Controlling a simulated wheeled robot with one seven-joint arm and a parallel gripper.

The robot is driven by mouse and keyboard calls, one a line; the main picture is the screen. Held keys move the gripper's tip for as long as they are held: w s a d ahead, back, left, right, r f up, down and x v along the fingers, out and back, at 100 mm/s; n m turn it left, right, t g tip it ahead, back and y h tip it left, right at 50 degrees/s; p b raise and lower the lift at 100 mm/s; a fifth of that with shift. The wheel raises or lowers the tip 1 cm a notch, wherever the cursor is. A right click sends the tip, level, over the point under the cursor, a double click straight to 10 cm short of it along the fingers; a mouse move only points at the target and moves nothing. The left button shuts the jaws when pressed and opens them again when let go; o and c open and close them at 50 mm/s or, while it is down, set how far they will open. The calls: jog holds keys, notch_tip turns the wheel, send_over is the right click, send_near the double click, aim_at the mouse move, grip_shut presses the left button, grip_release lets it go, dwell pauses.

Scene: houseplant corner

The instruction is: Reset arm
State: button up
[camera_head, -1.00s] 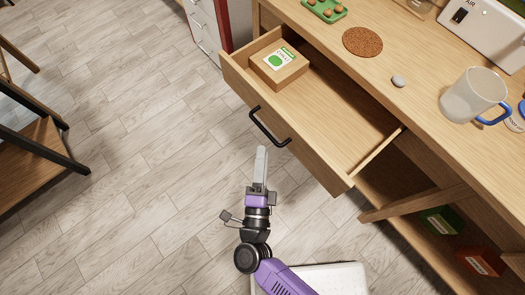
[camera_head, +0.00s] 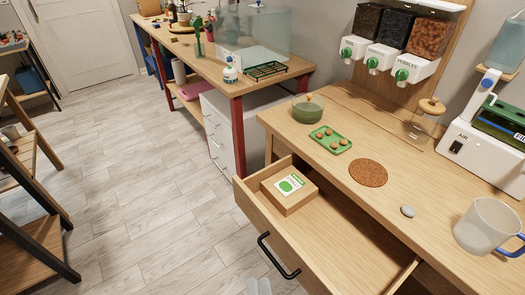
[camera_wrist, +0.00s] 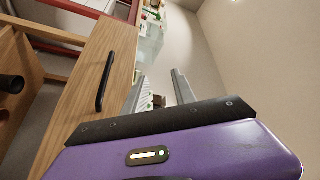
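The rest of my arm is out of the head view.
The desk above holds a green tray (camera_head: 330,140), a cork mat (camera_head: 368,173), a grey pebble (camera_head: 408,211) and a mug (camera_head: 485,226). A wooden shelf (camera_head: 30,225) stands left. The floor between is clear.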

jog(key=s+d+r+n+g+h, duration=0.1)
jog(key=s+d+r+n+g, duration=0.1)
jog(key=s+d, duration=0.8)
jog(key=s+d+r+n+g+h, duration=0.2)
jog(key=s+d+r+n, duration=0.3)
jog(key=s+d, duration=0.5)
jog(key=shift+d+n+g, duration=0.3)
jog(key=shift+n+g, duration=0.5)
jog(key=shift+n, duration=0.4)
jog(key=shift+r, duration=0.1)
dwell(0.6)
